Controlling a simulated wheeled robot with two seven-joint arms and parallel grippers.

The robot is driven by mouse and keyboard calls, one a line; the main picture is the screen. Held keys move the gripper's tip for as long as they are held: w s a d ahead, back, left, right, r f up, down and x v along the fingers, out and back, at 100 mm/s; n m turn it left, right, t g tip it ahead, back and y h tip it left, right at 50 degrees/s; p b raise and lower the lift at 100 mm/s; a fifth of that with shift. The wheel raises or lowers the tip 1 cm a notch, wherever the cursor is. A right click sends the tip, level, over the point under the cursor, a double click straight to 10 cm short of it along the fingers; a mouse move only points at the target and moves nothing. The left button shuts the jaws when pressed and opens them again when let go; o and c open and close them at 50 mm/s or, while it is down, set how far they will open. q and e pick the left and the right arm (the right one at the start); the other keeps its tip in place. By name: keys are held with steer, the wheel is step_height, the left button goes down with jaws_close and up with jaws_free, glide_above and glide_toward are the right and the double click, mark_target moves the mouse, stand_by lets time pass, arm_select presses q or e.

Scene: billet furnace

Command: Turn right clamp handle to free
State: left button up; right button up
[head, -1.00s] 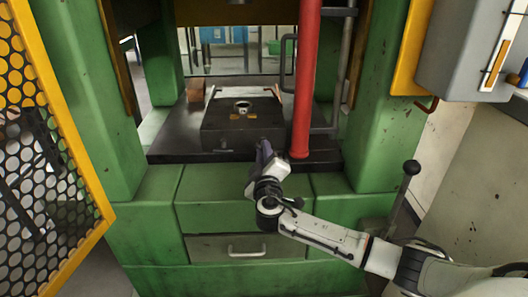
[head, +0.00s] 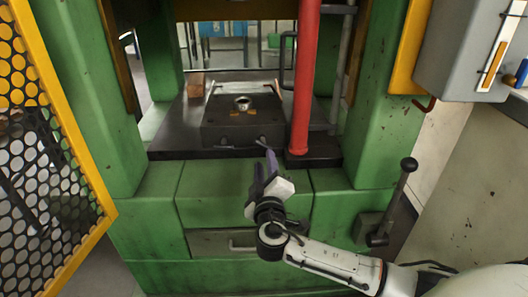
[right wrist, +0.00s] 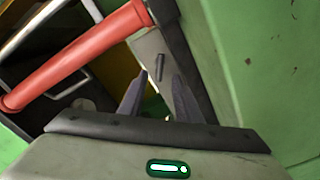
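A dark die block (head: 240,131) sits on the black press bed, with a round metal ring (head: 243,103) on top. A small dark handle (head: 263,143) is on the right of its front face. In the right wrist view a short dark handle (right wrist: 159,66) stands on a grey face, beyond and between the fingertips. My right gripper (head: 265,166) is in front of and below the block, pointing up at it. Its two fingers (right wrist: 158,98) are apart with nothing between them. I cannot tell the handle's exact turn angle. My left gripper is not in view.
A red upright cylinder (head: 305,80) stands just right of the block. Green press columns flank the bed. A black-knobbed lever (head: 393,203) is at the right, a yellow mesh guard (head: 45,150) at the left. A drawer handle (head: 243,246) is below.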

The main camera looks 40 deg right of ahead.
steer(key=shift+v, duration=1)
steer(key=shift+s+a, duration=0.15)
steer(key=shift+s, duration=0.05)
